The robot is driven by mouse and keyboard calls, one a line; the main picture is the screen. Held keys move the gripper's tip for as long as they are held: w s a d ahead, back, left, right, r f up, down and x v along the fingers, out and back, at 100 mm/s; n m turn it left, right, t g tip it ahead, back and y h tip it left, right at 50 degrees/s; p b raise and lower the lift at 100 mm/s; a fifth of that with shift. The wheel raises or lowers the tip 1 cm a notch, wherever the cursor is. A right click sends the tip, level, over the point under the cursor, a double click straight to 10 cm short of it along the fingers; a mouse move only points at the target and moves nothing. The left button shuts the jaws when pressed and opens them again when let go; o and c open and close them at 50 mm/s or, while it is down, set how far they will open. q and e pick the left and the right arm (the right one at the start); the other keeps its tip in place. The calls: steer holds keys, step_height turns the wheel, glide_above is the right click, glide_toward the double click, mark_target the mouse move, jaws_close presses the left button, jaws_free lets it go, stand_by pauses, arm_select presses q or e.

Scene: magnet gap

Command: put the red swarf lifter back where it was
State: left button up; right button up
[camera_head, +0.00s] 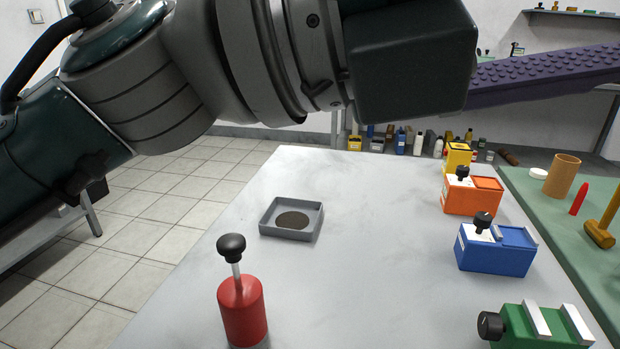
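The red swarf lifter (242,312) stands upright on the pale grey table at the front left, a red cylinder with a thin metal rod and a black ball knob on top. Nothing is touching it. A shallow grey square tray (314,224) with a dark round patch inside lies behind it and to the right. My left arm crosses high over the table from the left, well above and behind the lifter. A studded purple finger of my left gripper (540,75) reaches out to the right; its tips are out of frame. My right gripper is not in view.
Yellow (457,156), orange (472,195), blue (496,250) and green (535,328) blocks line the table's right side. A green mat (560,225) beyond holds a tan cup (562,175), a red cone (579,198) and a mallet (602,232). The table's middle is clear.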

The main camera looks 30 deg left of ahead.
arm_select(q)
steer(key=w+a+r+n+t+y, duration=0.1)
steer(key=w+a+n+t+y, duration=0.3)
steer(key=n+t, duration=0.4)
steer(key=w+a+r+n+t+y, duration=0.15)
steer(key=a+n+t+y, duration=0.3)
steer(key=n, duration=0.45)
steer(key=w+a+f+n+g+y, duration=0.1)
steer(key=a+f+n+y, duration=1)
steer(key=f+n, duration=0.15)
steer(key=s+a+f+n+g+y, duration=0.1)
steer(key=s+a+f+n+g, duration=0.2)
steer(key=s+f+n+g, duration=0.65)
steer(key=s+f+g, duration=0.1)
steer(key=s+f, duration=0.2)
steer(key=s, duration=0.1)
steer(key=s+d+f+m+g, duration=0.1)
steer(key=s+f+g, duration=0.1)
steer(key=s+f, duration=0.1)
steer(key=s+d+f+m+g+h, duration=0.1)
steer(key=s+f, duration=0.2)
steer(key=s, duration=0.1)
steer(key=shift+s+f+g, duration=0.25)
steer(key=shift+s+g, duration=0.15)
steer(key=shift+w, duration=0.1)
